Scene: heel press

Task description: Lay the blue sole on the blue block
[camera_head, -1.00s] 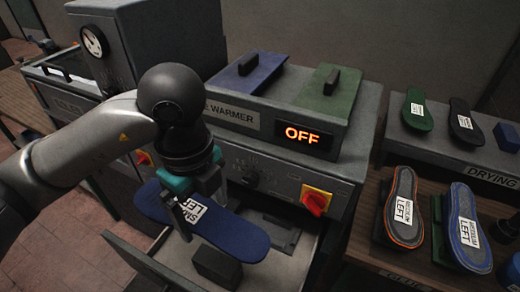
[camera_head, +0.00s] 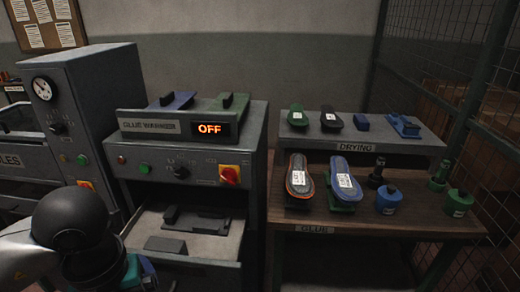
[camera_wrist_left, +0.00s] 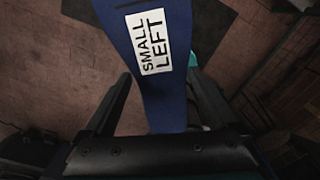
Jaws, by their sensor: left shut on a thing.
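The blue sole (camera_wrist_left: 150,100), labelled SMALL LEFT, is held in my left gripper (camera_wrist_left: 160,88) in the left wrist view, passing between its two dark fingers above the floor. In the head view only my left arm's dark joint and teal wrist part show at bottom left; the fingers and the sole are out of frame. A small blue block (camera_head: 361,122) stands on the grey shelf marked DRYING, bare on top, right of a black sole (camera_head: 331,120). My left gripper is well to the left of it. My right gripper is not in view.
Below, an orange-edged sole (camera_head: 299,178), another blue sole (camera_head: 343,182) and bottles stand on the glue bench. The glue warmer's drawer (camera_head: 195,262) is open, in front of the warmer.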

